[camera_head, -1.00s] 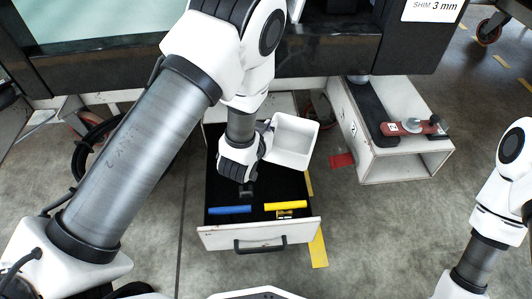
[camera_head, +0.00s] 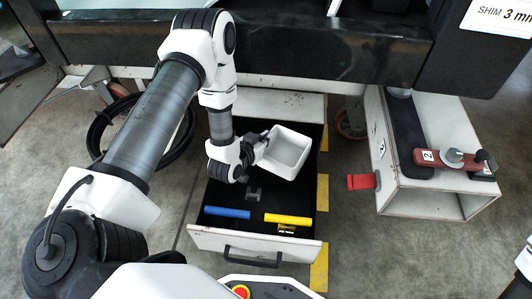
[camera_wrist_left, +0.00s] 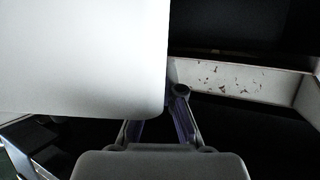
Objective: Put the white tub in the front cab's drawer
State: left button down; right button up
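The white tub (camera_head: 287,152) is at the right rear of the open drawer (camera_head: 208,240), inside its outline in the head view. I cannot tell whether it touches the drawer floor. My left gripper (camera_head: 262,141) is at the tub's left side, shut on its wall. In the left wrist view the tub (camera_wrist_left: 80,55) fills the upper left, and the gripper (camera_wrist_left: 158,112) has one finger partly hidden behind it and the other at its right edge. My right gripper is out of view; only part of that arm shows at the right edge.
A blue bar (camera_head: 227,212) and a yellow bar (camera_head: 288,219) lie near the drawer's front. A white box-shaped unit (camera_head: 432,203) with a red-handled tool (camera_head: 447,159) on top stands to the right. A dark beam (camera_head: 300,52) runs across behind the drawer. A coiled black cable lies left.

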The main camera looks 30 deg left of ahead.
aim_at(267, 149)
pick_arm(q)
notch_tip(267, 149, down, 6)
jog(key=b, duration=0.2)
jog(key=shift+b, duration=0.35)
jog(key=shift+f, duration=0.75)
jog(key=c, duration=1.3)
grip_release()
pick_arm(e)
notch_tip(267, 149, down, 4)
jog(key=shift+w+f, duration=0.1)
pick_arm(q)
jog(key=shift+r, duration=0.4)
jog(key=p+v, duration=0.4)
jog(key=v, duration=0.3)
jog(key=shift+s+r, duration=0.25)
jog(key=shift+r, duration=0.05)
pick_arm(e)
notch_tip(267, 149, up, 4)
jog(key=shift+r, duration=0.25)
